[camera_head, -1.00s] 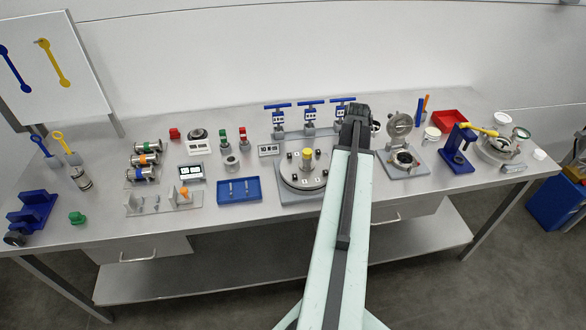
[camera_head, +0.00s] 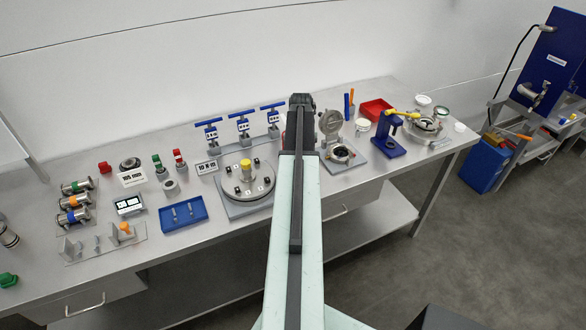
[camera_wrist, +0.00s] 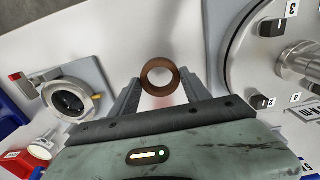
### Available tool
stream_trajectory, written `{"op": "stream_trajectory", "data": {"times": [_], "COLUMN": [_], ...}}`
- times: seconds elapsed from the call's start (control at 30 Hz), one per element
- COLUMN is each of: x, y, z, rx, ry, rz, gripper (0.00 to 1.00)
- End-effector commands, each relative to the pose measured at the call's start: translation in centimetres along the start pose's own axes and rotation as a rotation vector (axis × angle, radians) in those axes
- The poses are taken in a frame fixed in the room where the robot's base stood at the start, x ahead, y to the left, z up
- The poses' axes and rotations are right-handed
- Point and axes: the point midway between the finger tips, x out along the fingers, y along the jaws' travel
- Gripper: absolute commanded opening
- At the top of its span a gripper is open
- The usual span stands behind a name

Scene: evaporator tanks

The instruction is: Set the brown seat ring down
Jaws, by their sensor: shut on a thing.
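The brown seat ring (camera_wrist: 159,92) is held between the two fingertips of my gripper (camera_wrist: 159,78) in the wrist view. Its hole faces the wrist camera, and pale bench surface shows behind it. I cannot tell how high it is above the bench. In the head view my arm's end (camera_head: 301,110) is over the bench, between the round numbered plate (camera_head: 235,189) and the steel fixture with a raised round lid (camera_head: 331,122). The ring and fingertips are hidden there.
The numbered plate also shows at right in the wrist view (camera_wrist: 243,62), and the fixture's round opening (camera_wrist: 70,101) at left. Three blue-handled valves (camera_head: 241,125) stand behind the plate. A blue press (camera_head: 387,137) and red tray (camera_head: 375,109) are to the right.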

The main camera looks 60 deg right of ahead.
Motion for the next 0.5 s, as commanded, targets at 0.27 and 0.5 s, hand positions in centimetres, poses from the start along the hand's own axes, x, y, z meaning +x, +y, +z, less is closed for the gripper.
{"op": "stream_trajectory", "data": {"times": [0.27, 0.5], "x": [0.1, 3.8], "y": [0.3, 0.5], "z": [-1.6, -2.3], "rx": [0.001, 0.001], "ry": [0.000, 0.000], "rz": [0.000, 0.000], "gripper": [0.15, 0.15]}}
